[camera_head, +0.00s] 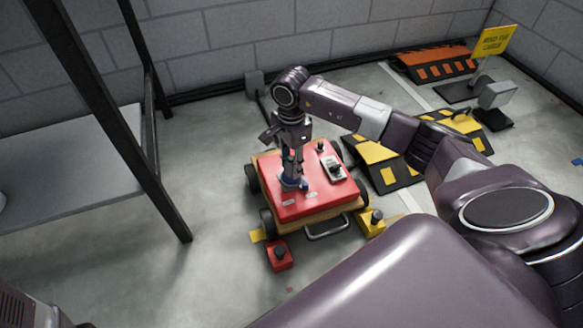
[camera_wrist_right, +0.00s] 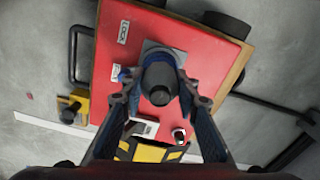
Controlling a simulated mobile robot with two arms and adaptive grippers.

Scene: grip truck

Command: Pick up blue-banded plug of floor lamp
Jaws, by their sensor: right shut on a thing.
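The dark plug (camera_wrist_right: 160,82) stands upright above a grey plate on the red top of the cart (camera_head: 313,204). In the right wrist view it sits between the fingertips, with blue showing at its left side. In the head view, blue shows low at the fingers, and the gripper hides most of the plug. My right gripper (camera_head: 291,178) points down over the front left of the red top and is shut on the plug. My left gripper is not in view.
A white-and-black device (camera_head: 333,168) and a small dark knob (camera_head: 321,146) are on the red top. A red block (camera_head: 279,255) and a yellow block (camera_head: 370,223) stand before the cart. Black-and-yellow ramps (camera_head: 383,163) lie right; a grey table (camera_head: 65,165) stands left.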

